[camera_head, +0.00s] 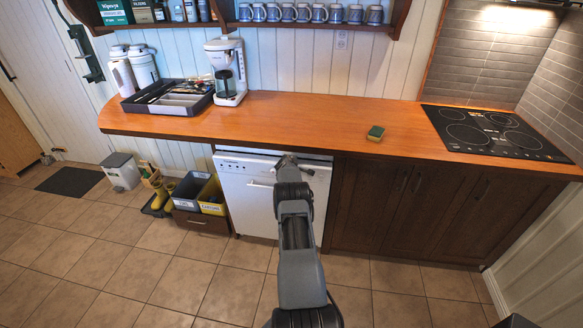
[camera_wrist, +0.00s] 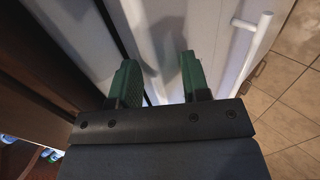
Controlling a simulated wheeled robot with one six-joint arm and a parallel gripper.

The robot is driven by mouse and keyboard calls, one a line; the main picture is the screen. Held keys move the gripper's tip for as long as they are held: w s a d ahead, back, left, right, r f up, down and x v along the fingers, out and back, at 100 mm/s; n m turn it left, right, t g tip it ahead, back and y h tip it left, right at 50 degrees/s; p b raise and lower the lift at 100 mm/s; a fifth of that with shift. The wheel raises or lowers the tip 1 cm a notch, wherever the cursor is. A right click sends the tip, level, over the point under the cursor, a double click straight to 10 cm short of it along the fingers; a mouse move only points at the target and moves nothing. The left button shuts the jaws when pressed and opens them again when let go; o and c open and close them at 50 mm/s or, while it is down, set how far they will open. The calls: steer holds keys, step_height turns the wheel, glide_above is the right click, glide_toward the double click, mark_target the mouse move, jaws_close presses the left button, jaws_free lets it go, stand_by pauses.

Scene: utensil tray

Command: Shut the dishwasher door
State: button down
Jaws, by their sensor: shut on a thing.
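The white dishwasher (camera_head: 246,196) stands under the wooden counter, its door upright or nearly so. A dark gap shows between the door's top and the counter, and I cannot tell whether the door is fully closed. My gripper (camera_head: 297,164) is at the upper right of the door. In the wrist view my gripper's green fingers (camera_wrist: 158,66) stand on either side of the white door edge (camera_wrist: 154,88), shut on it. The door's bar handle (camera_wrist: 248,60) is to the right of the fingers. My arm hides part of the door's right side.
The wooden counter (camera_head: 300,116) overhangs the dishwasher. A sponge (camera_head: 376,133) lies on it, with a coffee maker (camera_head: 227,72) and utensil tray (camera_head: 168,97) to the left. Bins (camera_head: 211,193) and yellow boots (camera_head: 163,194) stand left of the dishwasher. The tiled floor in front is clear.

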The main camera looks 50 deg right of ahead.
steer(key=shift+c, duration=2.4)
jaws_free()
steer(key=shift+a+f, duration=0.35)
steer(key=shift+f, duration=0.55)
steer(key=shift+o, duration=0.7)
steer(key=shift+d+r, duration=0.1)
steer(key=shift+d, duration=0.05)
steer(key=shift+r, duration=0.15)
steer(key=shift+b+v, duration=2.95)
steer(key=shift+v, duration=3.95)
steer(key=shift+w+d+r, duration=0.1)
steer(key=shift+c, duration=0.2)
